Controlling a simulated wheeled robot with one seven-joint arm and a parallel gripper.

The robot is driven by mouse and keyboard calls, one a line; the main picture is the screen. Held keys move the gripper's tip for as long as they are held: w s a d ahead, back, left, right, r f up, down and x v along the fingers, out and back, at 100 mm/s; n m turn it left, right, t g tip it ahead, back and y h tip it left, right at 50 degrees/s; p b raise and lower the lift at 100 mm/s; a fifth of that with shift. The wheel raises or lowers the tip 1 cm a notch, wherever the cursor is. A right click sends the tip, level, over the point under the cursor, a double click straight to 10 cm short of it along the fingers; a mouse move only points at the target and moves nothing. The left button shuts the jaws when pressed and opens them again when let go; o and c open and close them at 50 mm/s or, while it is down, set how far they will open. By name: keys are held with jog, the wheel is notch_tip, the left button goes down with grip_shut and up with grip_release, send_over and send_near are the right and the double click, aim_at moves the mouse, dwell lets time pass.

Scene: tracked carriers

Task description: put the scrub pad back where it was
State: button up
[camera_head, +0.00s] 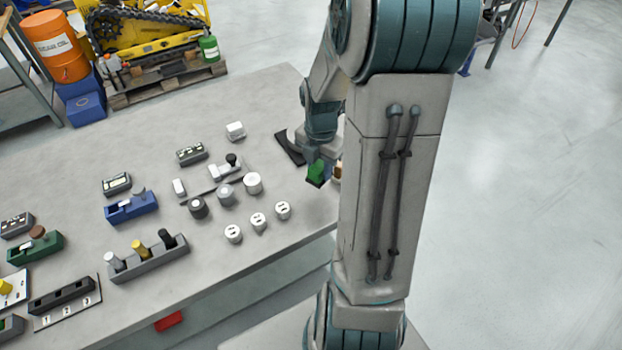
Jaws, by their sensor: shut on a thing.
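My gripper (317,161) is at the far right part of the grey table, pointing down and partly hidden by my own arm. It is shut on a small green block with a dark underside, which looks like the scrub pad (316,172). I cannot tell whether the pad touches the table. A small tan thing (337,172) shows beside the pad, mostly hidden behind my arm.
The table (270,100) carries several white and grey round pieces (253,183), a grey carrier with knobs (150,258), a blue carrier (131,207) and a green carrier (36,247). The table's back right is bare. An orange drum (56,47) stands beyond.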

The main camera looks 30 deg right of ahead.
aim_at(312, 180)
jog(key=shift+w+a+f, duration=0.2)
jog(key=shift+a+f, duration=0.1)
jog(key=shift+a, duration=0.15)
jog(key=shift+w+a+f, duration=0.2)
jog(key=shift+a+f, duration=0.05)
jog(key=shift+a, duration=0.15)
jog(key=shift+f, duration=2)
jog(key=shift+f, duration=0.2)
jog(key=o, duration=0.9)
jog(key=shift+o, duration=0.2)
jog(key=shift+r, duration=0.15)
